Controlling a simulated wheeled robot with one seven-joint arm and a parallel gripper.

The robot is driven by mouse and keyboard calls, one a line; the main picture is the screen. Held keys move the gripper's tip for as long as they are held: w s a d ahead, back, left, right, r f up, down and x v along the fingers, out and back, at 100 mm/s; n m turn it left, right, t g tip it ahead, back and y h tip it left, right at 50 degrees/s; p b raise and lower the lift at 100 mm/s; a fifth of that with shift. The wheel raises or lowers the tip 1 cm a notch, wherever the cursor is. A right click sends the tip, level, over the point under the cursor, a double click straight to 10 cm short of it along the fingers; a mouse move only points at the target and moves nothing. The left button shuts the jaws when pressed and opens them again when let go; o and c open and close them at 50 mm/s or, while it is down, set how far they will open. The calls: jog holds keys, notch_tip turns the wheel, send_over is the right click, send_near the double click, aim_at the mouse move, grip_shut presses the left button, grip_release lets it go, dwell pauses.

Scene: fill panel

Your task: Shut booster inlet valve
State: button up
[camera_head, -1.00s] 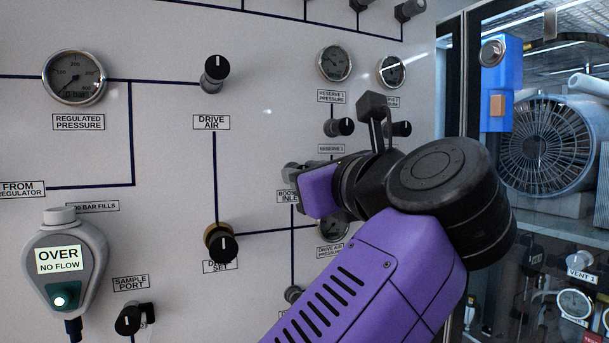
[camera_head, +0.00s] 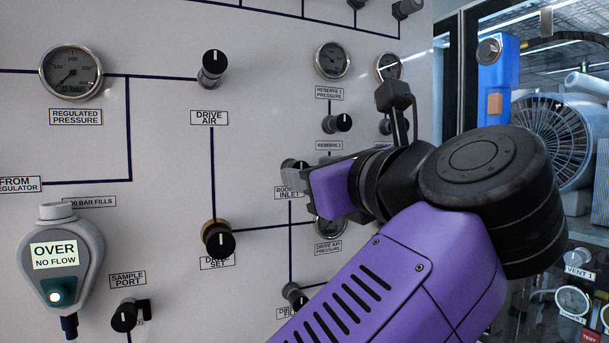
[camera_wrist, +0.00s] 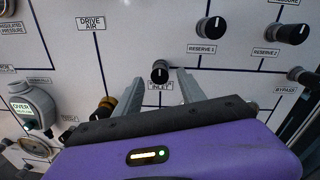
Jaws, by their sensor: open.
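The booster inlet valve is a small black knob (camera_wrist: 160,72) with a white pointer line that looks about upright in the wrist view. Its label (camera_wrist: 160,86) sits just below it, partly covered. In the head view the knob (camera_head: 293,165) shows only in part behind my gripper (camera_head: 303,176). In the wrist view my gripper (camera_wrist: 161,84) is open, with one grey finger on each side of the knob's line. The fingers look apart from the knob, and I cannot tell how deep they reach towards it.
Reserve 1 (camera_wrist: 211,29) and reserve 2 (camera_wrist: 292,34) knobs are up and right of the inlet knob. The drive set knob (camera_head: 219,242), drive air knob (camera_head: 212,67) and fill device (camera_head: 60,255) are left. A drive air pressure gauge (camera_head: 328,228) is just below my gripper.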

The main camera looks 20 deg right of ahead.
jog(key=shift+s+d+b, duration=0.1)
jog(key=shift+s+b, duration=0.25)
jog(key=shift+s, duration=2)
